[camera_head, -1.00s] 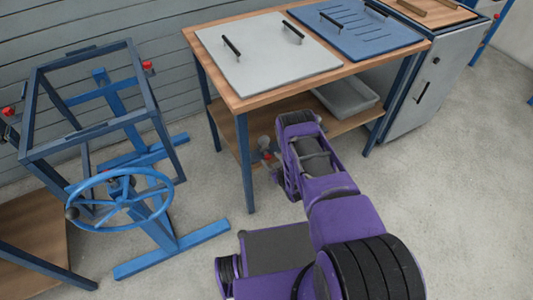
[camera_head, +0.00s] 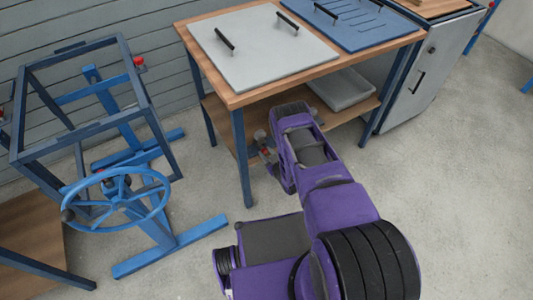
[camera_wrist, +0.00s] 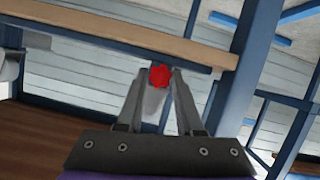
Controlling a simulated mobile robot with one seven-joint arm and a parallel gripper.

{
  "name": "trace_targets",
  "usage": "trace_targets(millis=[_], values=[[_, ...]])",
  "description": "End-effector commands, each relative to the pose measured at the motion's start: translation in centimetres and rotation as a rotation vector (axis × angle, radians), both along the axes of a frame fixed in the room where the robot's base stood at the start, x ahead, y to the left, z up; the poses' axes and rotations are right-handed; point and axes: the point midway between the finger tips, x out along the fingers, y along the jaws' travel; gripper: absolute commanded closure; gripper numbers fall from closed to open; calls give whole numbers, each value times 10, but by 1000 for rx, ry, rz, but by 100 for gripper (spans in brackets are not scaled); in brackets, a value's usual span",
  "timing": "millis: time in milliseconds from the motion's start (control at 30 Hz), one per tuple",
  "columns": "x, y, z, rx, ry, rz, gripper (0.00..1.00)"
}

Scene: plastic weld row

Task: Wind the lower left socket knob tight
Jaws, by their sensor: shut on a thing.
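A red knob (camera_wrist: 159,76) shows in the wrist view between the tips of my gripper (camera_wrist: 157,78), which is shut on it. In the head view, a small red spot (camera_head: 265,151) shows at my gripper (camera_head: 262,146), beside the front leg and lower shelf of the wooden-topped bench. My arm hides part of this area, so the knob's seat and how tight it is cannot be seen. Another red knob (camera_head: 139,61) sits on the upper corner of the blue frame (camera_head: 122,85) at the left.
The blue handwheel (camera_head: 117,200) and its floor stand are left of my arm. The bench (camera_head: 240,98) carries a grey panel (camera_head: 262,58) and a blue panel. A grey tray (camera_head: 345,90) is on its lower shelf. Open floor (camera_head: 440,190) lies to the right.

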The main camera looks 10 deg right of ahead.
Motion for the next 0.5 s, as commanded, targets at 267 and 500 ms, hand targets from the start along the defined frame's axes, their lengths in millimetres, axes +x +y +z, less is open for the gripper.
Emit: trace_targets(millis=[267, 500], values=[[0, 2, 0, -58, -20, 1, 100], [-1, 4, -1, -281, -93, 3, 100]])
